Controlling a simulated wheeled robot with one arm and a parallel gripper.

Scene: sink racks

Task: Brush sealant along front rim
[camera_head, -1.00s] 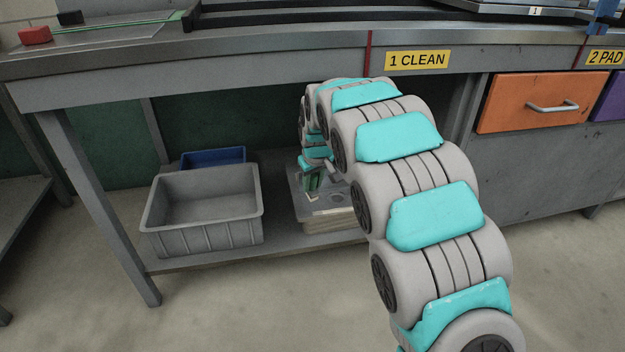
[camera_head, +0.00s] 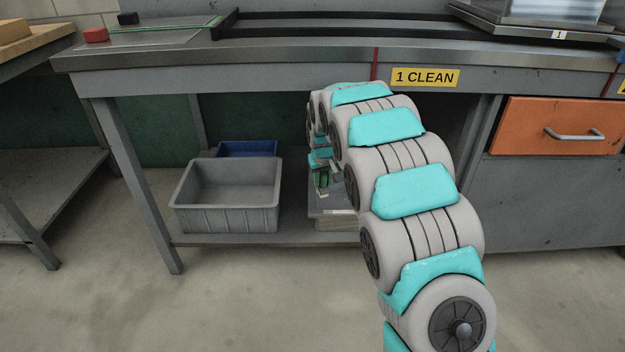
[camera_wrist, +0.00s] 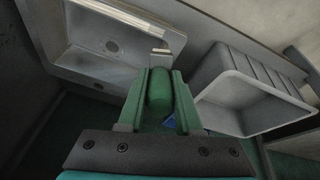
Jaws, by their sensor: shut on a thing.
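My gripper (camera_wrist: 161,82) is shut on a brush (camera_wrist: 159,90) with a green handle, a metal collar and a pale tip. In the wrist view the brush tip lies over the rim of a light grey sink (camera_wrist: 90,65), near its corner. I cannot tell whether the tip touches the rim. In the head view my gripper (camera_head: 322,182) is low under the bench, above the front left part of the sink (camera_head: 327,212). My arm hides the sink's right side there.
A grey bin (camera_head: 225,215) stands left of the sink on the lower shelf (camera_head: 225,239), with a blue bin (camera_head: 248,149) behind it. The bin also shows in the wrist view (camera_wrist: 245,85). An orange drawer (camera_head: 555,127) is at right.

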